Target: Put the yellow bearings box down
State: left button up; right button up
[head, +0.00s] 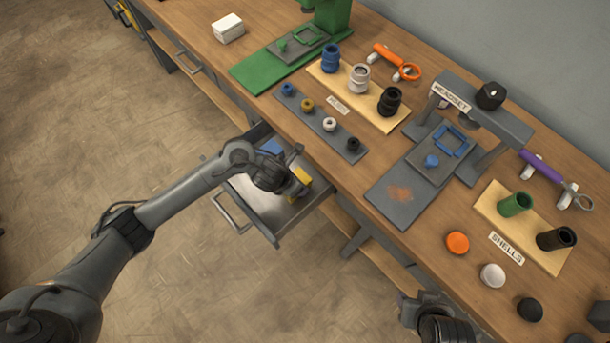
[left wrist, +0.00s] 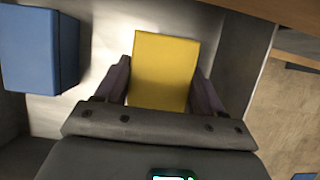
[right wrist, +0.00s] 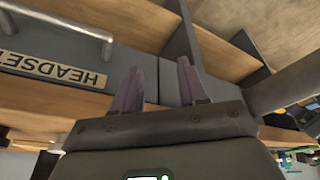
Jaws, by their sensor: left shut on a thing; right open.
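The yellow bearings box (left wrist: 163,68) is between the fingers of my left gripper (left wrist: 160,85), which is shut on it. In the head view the yellow box (head: 302,176) shows partly behind my left gripper (head: 292,186), over the right part of the open drawer (head: 262,205). In the left wrist view the metal drawer floor (left wrist: 110,45) lies around and below the box; whether the box touches it I cannot tell. My right gripper (right wrist: 158,85) is open and empty, in front of the bench's drawer fronts. In the head view it is at the bottom edge.
A blue box (left wrist: 40,50) lies in the drawer left of the yellow box, and shows in the head view (head: 271,147). The drawer's walls surround both. The bench top (head: 330,185) above holds stands, rings, cups and tools. A drawer labelled HEADSET (right wrist: 50,65) faces my right gripper.

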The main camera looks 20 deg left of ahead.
aim_at(302, 175)
pick_arm(q)
jog(key=shift+w+d, duration=0.15)
jog(key=shift+w, duration=0.15)
jog(key=shift+w+d, duration=0.15)
jog(key=shift+w, duration=0.1)
jog(key=w, duration=0.1)
jog(key=w+d+b, duration=0.1)
jog(key=shift+w+d+f, duration=0.2)
jog(key=shift+w+f, duration=0.1)
jog(key=shift+f, duration=0.25)
jog(key=shift+s+a+f, duration=0.1)
jog(key=shift+s, duration=0.1)
jog(key=shift+w+f, duration=0.15)
jog(key=shift+w, duration=0.05)
jog(key=o, duration=1.4)
jog(key=shift+s, duration=0.1)
jog(key=shift+o, duration=0.2)
